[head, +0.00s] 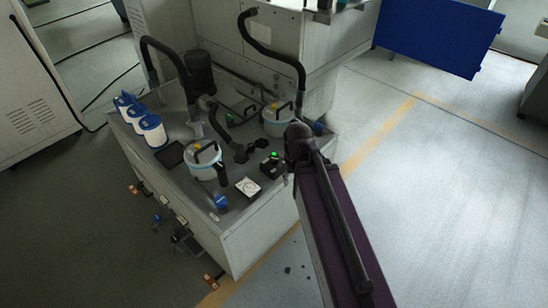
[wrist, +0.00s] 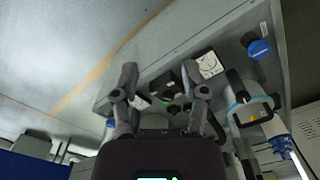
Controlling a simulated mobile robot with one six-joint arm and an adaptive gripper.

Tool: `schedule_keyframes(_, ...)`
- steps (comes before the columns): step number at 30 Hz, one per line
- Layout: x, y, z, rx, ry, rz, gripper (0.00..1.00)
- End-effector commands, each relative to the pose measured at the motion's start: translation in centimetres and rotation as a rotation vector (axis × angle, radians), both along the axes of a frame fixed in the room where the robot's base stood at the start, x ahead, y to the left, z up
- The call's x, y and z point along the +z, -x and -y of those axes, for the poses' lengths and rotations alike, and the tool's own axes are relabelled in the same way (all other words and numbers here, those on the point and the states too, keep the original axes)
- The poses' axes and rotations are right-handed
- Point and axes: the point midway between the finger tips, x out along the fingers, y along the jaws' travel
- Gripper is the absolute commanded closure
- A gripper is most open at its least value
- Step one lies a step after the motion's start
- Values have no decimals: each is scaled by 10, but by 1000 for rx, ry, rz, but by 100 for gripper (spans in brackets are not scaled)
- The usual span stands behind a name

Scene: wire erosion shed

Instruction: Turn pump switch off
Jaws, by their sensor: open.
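The likely pump switch is a small black box (head: 271,167) with a lit green part on top, standing near the front right edge of the grey tank top. In the wrist view the black box (wrist: 163,84) and its green part lie between and beyond my fingers. My gripper (wrist: 159,76) is open, with its two fingers spread on either side of the box and nothing held. I cannot tell whether the fingers touch the box. In the head view my arm ends just right of the box, and I cannot make out the fingers there.
A white square plate with a round dial (head: 248,187) sits beside the box. A white canister with a black handle (head: 204,161) stands left of it, and a second canister (head: 278,121) stands behind. A blue cap (head: 221,202) is at the front edge. Black hoses (head: 170,52) arch behind.

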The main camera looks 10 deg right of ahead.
Motion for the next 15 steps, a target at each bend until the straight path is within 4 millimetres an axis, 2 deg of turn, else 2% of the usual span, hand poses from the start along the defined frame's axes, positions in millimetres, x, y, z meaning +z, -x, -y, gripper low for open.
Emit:
schedule_keyframes(3,0,0,0,0,0,0,43)
schedule_keyframes(7,-1,-2,0,6,0,0,4)
schedule_keyframes(11,-4,-15,0,38,0,0,4)
schedule_keyframes(15,-12,-44,-6,131,0,0,4)
